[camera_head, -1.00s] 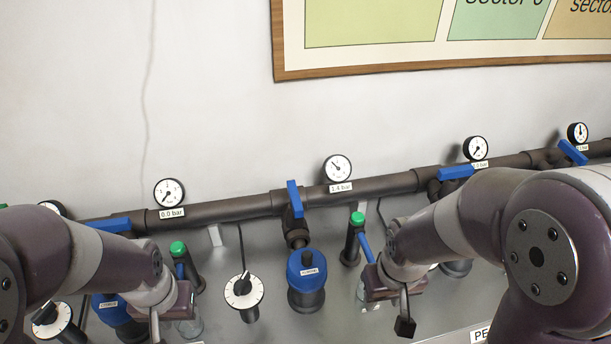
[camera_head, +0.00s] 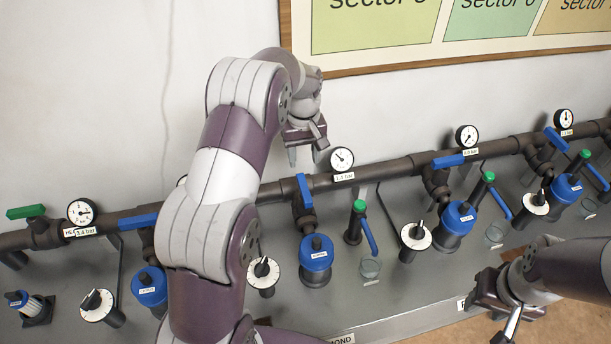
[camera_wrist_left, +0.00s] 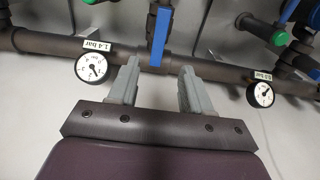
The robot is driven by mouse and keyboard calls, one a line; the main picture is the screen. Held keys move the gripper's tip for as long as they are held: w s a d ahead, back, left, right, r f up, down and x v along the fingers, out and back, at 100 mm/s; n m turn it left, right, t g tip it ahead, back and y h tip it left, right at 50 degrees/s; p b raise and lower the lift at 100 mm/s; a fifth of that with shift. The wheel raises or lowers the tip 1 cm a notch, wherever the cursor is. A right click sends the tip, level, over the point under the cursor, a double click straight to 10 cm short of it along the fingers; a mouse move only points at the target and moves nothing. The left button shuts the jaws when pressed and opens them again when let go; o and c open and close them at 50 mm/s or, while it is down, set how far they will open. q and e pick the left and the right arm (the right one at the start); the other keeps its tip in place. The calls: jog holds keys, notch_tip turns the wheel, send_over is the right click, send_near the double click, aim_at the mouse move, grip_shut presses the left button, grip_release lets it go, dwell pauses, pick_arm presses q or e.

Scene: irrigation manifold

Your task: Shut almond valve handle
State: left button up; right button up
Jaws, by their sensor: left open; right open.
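The blue valve handle (camera_head: 304,190) sits on the branch beside the gauge marked 1.4 bar, above a sign (camera_head: 340,339) whose visible letters read "MOND". It points across the main pipe, in line with its branch. My left gripper (camera_head: 307,160) is open just above this handle, near the wall. In the left wrist view the handle (camera_wrist_left: 160,35) lies ahead of the gap between the open fingers (camera_wrist_left: 160,68), with no contact visible. My right gripper (camera_head: 500,322) is open and empty at the lower right, away from the valves.
The main pipe (camera_head: 390,168) runs across the wall with gauges, such as the 1.4 bar gauge (camera_head: 342,159). Other blue handles (camera_head: 448,161) and a green handle (camera_head: 26,211) sit along it. Below stand a blue-capped filter (camera_head: 316,252), a dial (camera_head: 263,272) and a glass cup (camera_head: 370,268).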

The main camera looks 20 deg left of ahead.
aim_at(304, 187)
pick_arm(q)
notch_tip(304, 187, down, 11)
jog(key=p, duration=0.3)
jog(key=shift+w, duration=0.1)
jog(key=shift+f, duration=0.3)
grip_shut()
